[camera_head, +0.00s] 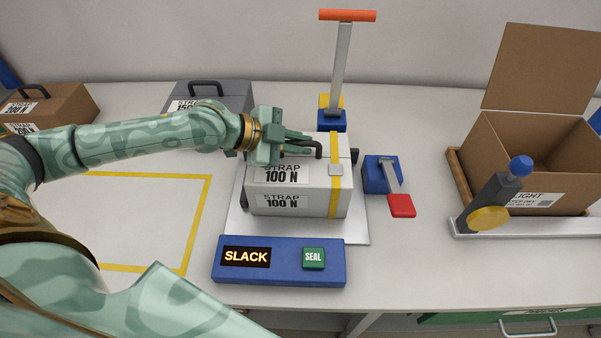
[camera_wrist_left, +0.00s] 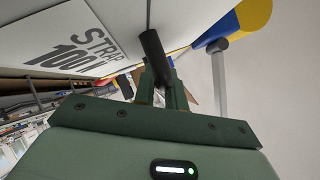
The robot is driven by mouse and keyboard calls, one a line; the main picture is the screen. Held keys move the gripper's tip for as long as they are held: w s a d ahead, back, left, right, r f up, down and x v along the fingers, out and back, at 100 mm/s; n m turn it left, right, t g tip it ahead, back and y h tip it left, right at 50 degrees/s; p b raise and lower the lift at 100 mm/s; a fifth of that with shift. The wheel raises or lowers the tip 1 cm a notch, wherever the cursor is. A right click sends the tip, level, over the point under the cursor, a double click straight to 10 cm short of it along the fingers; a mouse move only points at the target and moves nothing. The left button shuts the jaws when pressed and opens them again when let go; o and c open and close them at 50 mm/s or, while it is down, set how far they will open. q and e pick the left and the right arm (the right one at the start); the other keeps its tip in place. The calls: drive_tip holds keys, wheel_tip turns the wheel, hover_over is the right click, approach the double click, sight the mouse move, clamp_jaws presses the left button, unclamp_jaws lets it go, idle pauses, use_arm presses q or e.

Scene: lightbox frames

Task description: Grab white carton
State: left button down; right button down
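The white carton (camera_head: 298,195), marked "STRAP 100 N", has a yellow strap around its right part and a black handle (camera_head: 319,148) on top. It rests on a pale plate (camera_head: 356,232) in the middle of the table. My left gripper (camera_head: 304,143) reaches in from the left over the carton's top. Its fingers are close together around the handle, seemingly shut on it. In the left wrist view, the dark handle (camera_wrist_left: 152,48) runs between the fingers (camera_wrist_left: 165,92), and the carton's printed side (camera_wrist_left: 75,35) shows. My right gripper is not in view.
A blue panel (camera_head: 230,273) reading "SLACK", with a green SEAL button (camera_head: 313,259), lies in front. A red-ended lever (camera_head: 401,205) stands right, a tall orange-topped lever (camera_head: 346,16) behind. A grey case (camera_head: 235,95) is behind left; an open brown box (camera_head: 560,160) is far right.

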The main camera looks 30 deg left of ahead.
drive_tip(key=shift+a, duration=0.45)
use_arm(q)
drive_tip(key=shift+f, duration=0.1)
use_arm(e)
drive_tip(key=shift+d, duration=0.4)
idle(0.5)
use_arm(q)
drive_tip(key=shift+r, duration=0.2)
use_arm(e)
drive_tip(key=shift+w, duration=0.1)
